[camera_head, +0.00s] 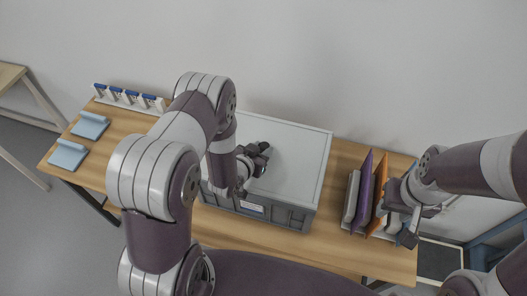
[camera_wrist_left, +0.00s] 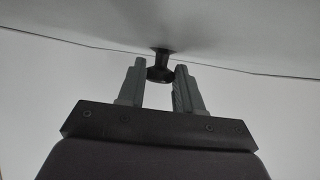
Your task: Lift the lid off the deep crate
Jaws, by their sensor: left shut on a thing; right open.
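The deep crate (camera_head: 290,217) is grey and stands mid-table, with a pale label on its front. Its flat light-grey lid (camera_head: 303,150) covers the top; I cannot tell if there is a small gap between them. My left gripper (camera_head: 262,163) is over the lid's middle, shut on the dark lid knob, which my gripper mostly hides in the head view. In the left wrist view the black knob (camera_wrist_left: 159,70) sits between the fingers of the left gripper (camera_wrist_left: 160,78), below the lid surface (camera_wrist_left: 230,30). My right gripper (camera_head: 410,225) is open at the right, beside the upright panels.
A rack with grey, purple (camera_head: 363,193) and orange (camera_head: 379,190) upright panels stands right of the crate. Two light-blue pads (camera_head: 68,154) and a white rack with blue-topped pieces (camera_head: 128,97) are at the left. Bare wooden table (camera_head: 290,245) shows in front of the crate.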

